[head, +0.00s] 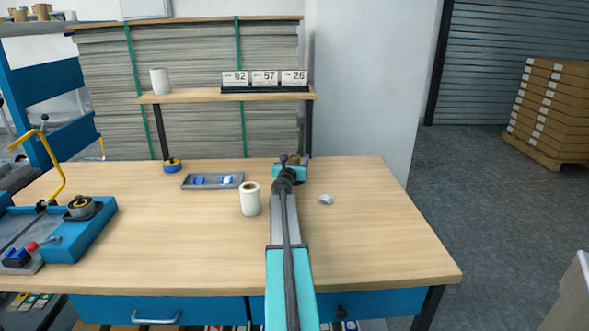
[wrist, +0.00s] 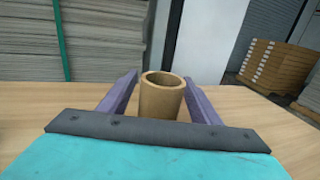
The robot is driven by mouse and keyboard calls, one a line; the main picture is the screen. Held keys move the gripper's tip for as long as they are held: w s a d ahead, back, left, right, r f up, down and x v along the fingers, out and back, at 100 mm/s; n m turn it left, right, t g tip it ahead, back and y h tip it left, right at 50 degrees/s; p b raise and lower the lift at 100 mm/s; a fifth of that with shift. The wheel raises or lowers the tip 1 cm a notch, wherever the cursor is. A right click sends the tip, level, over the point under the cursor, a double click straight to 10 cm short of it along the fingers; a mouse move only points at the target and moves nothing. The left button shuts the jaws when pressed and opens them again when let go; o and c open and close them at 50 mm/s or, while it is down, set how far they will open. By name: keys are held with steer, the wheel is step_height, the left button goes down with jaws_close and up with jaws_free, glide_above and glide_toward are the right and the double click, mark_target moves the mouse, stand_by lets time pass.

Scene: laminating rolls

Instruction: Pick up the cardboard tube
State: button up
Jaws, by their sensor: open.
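The cardboard tube (wrist: 161,98) is a brown hollow cylinder standing upright on the wooden workbench, its open top facing up in the wrist view. My gripper (wrist: 160,85) is open, with one purple finger on each side of the tube. I see gaps at the upper part of the tube on both sides; contact lower down cannot be told. In the head view my arm and gripper (head: 291,165) reach over the bench to its back edge and hide the tube almost wholly.
On the bench (head: 370,240) a white roll (head: 250,199) stands just left of my arm. A crumpled scrap (head: 326,199) lies to its right. A grey tray (head: 212,181), a blue tape roll (head: 172,165) and a blue machine (head: 80,230) are further left. The bench's right part is clear.

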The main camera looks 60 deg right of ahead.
steer(key=c, duration=1.1)
steer(key=shift+r, duration=0.1)
step_height(320, 180, up, 10)
steer(key=p, duration=0.3)
stand_by(0.4)
